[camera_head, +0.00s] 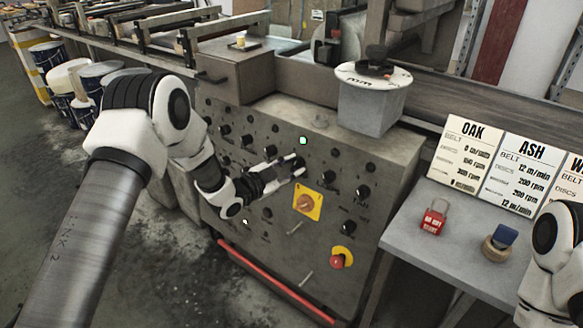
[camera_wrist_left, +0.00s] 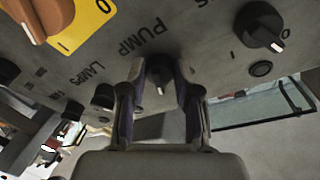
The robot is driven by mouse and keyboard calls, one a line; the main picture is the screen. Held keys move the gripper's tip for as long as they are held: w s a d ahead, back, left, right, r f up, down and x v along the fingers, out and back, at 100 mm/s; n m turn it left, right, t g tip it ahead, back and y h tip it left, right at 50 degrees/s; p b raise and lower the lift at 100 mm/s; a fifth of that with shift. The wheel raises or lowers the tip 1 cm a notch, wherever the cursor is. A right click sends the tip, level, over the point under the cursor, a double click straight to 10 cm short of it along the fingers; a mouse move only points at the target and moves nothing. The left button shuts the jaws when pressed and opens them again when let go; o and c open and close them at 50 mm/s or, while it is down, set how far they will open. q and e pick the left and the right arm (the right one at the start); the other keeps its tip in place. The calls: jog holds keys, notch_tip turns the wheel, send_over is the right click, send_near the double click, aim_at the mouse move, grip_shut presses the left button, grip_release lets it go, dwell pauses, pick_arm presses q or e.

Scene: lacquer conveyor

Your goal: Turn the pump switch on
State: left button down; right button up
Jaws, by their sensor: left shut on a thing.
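The grey control panel (camera_head: 268,235) carries several black rotary knobs. In the left wrist view the pump switch (camera_wrist_left: 158,76) is a black knob with a light pointer line, just under the word PUMP. My left gripper (camera_wrist_left: 160,92) has its two fingers on either side of this knob, shut on it. My right gripper is out of view; only part of my right arm shows at the right edge.
A LAMPS knob (camera_wrist_left: 104,96) and another black knob (camera_wrist_left: 259,25) are near the gripper. A red emergency button (camera_head: 337,262) is lower on the panel. A grey bucket (camera_head: 370,108) stands on top. A side table (camera_head: 420,220) holds a red padlock (camera_head: 433,217) and speed cards.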

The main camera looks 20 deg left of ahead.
pick_arm(q)
jog(key=shift+m, duration=0.6)
jog(key=c, duration=0.8)
grip_release()
jog(key=shift+a, duration=0.1)
jog(key=v, duration=1.2)
jog(key=shift+w+r, duration=0.1)
jog(key=shift+r, duration=0.05)
